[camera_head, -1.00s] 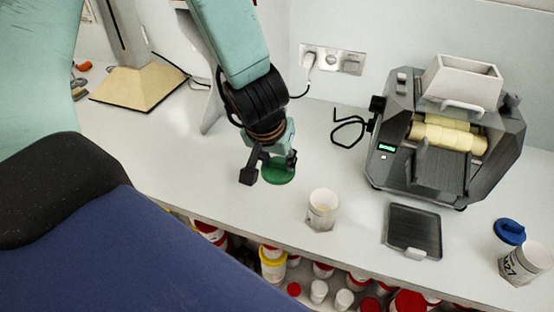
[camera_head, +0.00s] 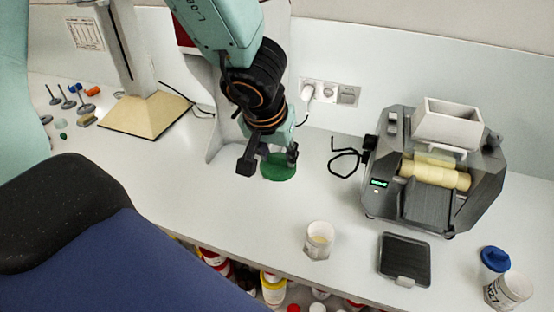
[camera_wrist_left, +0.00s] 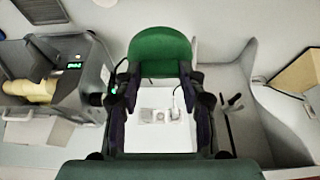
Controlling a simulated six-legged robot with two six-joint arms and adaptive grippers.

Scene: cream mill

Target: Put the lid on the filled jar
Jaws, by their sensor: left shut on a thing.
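My left gripper (camera_head: 269,161) is shut on a green round lid (camera_head: 279,169) and holds it over the counter, behind and left of a small white jar. In the left wrist view the lid (camera_wrist_left: 160,50) shows between the fingertips. The white jar (camera_head: 318,248) stands open and upright near the counter's front edge, with some cream-coloured stuff inside. The lid and this jar are apart. My right gripper is not in view.
A grey mill (camera_head: 432,190) with cream rollers stands at the right, a dark flat tray (camera_head: 405,258) before it. A blue lid (camera_head: 495,258) and a labelled white jar (camera_head: 508,292) are at far right. Small tools (camera_head: 70,102) lie at far left. A shelf with containers is below.

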